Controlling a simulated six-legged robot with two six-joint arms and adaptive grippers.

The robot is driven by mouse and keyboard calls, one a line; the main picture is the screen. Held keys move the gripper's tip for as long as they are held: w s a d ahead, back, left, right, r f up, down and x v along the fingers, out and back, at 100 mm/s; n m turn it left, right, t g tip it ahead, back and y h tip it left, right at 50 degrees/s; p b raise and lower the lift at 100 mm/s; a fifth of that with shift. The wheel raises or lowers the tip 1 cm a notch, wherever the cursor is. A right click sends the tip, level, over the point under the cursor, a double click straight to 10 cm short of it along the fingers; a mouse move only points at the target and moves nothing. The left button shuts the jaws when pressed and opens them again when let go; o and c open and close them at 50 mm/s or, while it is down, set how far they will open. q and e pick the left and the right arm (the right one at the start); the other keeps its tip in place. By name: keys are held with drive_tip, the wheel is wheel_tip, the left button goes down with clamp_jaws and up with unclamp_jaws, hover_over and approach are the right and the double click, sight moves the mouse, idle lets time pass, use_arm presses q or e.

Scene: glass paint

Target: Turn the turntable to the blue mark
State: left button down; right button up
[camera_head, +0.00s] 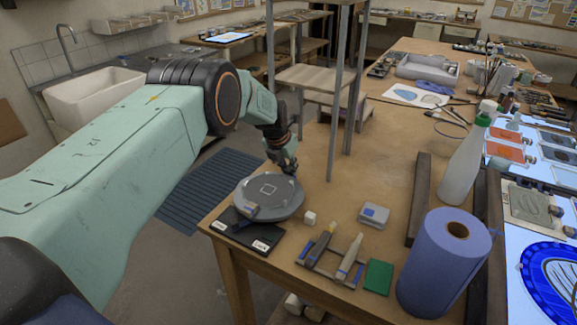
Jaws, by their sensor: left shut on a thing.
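The turntable (284,207) is a round grey disc with a pale square outline near its middle. It sits on a dark base plate (232,232) at the table's near left corner. Two small white labels with dark writing lie on the front of the plate. A brownish piece with a blue part (250,212) lies at the disc's front left edge. My left gripper (287,168) reaches down at the disc's far right edge and is shut on the turntable there; its fingertips are small and partly hidden. My right gripper is out of view.
A small white cube (310,218), a grey-blue box (374,214), brushes on a rack (335,255) and a green pad (378,277) lie right of the turntable. A shelf frame (337,120) rises behind.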

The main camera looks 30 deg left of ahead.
use_arm(q)
drive_tip(key=shift+w+r, duration=0.25)
drive_tip(key=shift+r, duration=0.05)
drive_tip(key=c, duration=1.6)
unclamp_jaws()
drive_tip(key=o, duration=0.4)
drive_tip(key=shift+s+f, duration=0.15)
drive_tip(key=shift+f, duration=0.05)
drive_tip(key=shift+r, duration=0.1)
drive_tip(key=v, duration=1.2)
drive_tip(key=shift+s, duration=0.1)
